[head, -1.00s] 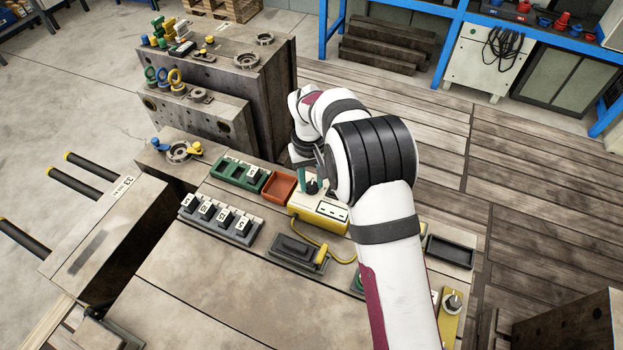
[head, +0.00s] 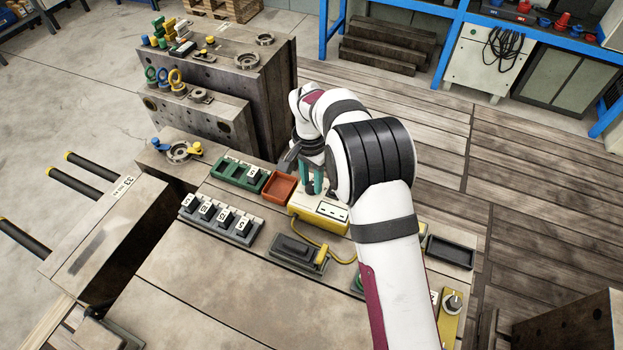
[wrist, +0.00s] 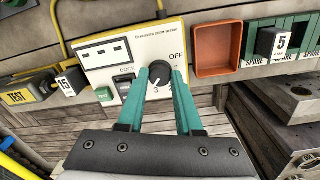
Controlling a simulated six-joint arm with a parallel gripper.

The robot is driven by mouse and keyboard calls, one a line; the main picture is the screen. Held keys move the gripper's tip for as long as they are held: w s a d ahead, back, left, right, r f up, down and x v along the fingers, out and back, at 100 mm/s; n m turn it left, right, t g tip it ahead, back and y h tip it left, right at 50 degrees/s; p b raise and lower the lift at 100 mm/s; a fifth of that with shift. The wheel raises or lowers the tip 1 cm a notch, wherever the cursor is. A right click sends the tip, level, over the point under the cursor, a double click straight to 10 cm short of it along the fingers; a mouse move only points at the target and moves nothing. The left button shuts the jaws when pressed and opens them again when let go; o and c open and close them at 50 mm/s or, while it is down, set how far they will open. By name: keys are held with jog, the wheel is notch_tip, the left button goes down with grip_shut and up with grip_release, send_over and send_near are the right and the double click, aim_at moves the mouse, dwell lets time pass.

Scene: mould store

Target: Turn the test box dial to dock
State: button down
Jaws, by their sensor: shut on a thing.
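The test box (head: 306,212), cream and yellow, stands on the bench under my wrist. In the wrist view the test box (wrist: 140,48) shows its face, with a black dial (wrist: 160,72) near its edge. A white mark on the dial seems to point toward the 3, though it is small. "OFF" is printed on the dial's right, and a small label that looks like "dock" on its left. My gripper (wrist: 162,78) has its teal fingertips on both sides of the dial, shut on it. In the head view my gripper (head: 312,183) partly hides the dial.
An orange-red tray (wrist: 217,50) sits right beside the test box, with a green rack (wrist: 283,45) beyond. A black rocker switch (wrist: 125,90) and a green button (wrist: 104,94) are close to the left finger. A yellow cable (head: 341,259) runs from the box.

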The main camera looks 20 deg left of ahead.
aim_at(312, 184)
jog(key=m, duration=0.5)
jog(key=shift+m, duration=0.3)
jog(key=m, duration=0.5)
jog(key=shift+m, duration=0.3)
jog(key=c, duration=0.6)
grip_release()
jog(key=r, duration=1.6)
jog(key=shift+w, duration=0.2)
